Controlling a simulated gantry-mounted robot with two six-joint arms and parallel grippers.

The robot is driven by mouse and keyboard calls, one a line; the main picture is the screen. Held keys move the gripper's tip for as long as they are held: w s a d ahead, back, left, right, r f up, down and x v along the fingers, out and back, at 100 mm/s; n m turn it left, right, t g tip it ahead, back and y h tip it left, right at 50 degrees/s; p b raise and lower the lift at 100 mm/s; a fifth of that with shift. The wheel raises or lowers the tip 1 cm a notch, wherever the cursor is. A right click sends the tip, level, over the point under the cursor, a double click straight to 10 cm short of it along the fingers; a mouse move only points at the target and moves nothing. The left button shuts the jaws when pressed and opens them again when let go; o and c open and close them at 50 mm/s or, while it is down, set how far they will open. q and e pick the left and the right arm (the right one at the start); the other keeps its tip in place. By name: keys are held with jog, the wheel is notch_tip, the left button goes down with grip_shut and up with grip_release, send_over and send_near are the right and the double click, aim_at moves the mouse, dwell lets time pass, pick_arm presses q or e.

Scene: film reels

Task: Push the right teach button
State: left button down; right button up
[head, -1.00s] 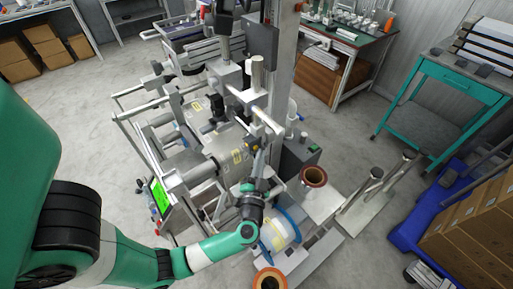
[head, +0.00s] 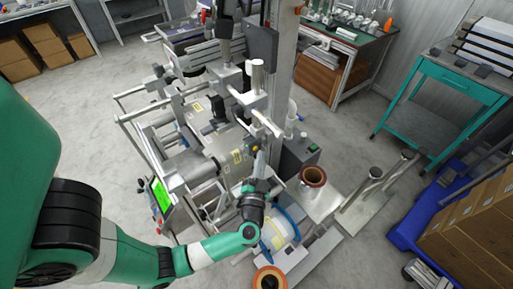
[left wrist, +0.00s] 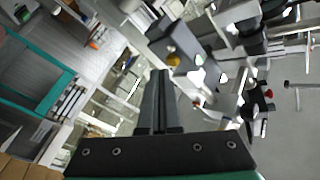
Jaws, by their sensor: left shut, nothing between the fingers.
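My left gripper (head: 262,153) is shut and empty, with its fingers pointing up the picture toward the middle of the machine. In the left wrist view its closed fingertips (left wrist: 160,74) lie just below and left of a small yellow button (left wrist: 172,60) on the end of a dark grey block (left wrist: 178,42). A small gap shows in the picture between fingertips and button; contact cannot be told. In the head view a small yellow spot (head: 255,148) shows beside the fingertips. No label marks a teach button. My right gripper is not in view.
The film machine's rollers (head: 190,172) and rails stand left of the gripper. A lit green screen (head: 160,194) is at lower left.

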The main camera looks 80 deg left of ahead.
pick_arm(q)
jog(key=shift+w+d, duration=0.1)
jog(key=shift+d, duration=0.15)
jog(key=d, duration=0.1)
jog(key=w+d+p, duration=0.1)
jog(key=d, duration=0.2)
jog(key=shift+w+d+p, duration=0.3)
jog(key=shift+w+d, duration=0.05)
jog(key=shift+w, duration=0.05)
dwell(0.8)
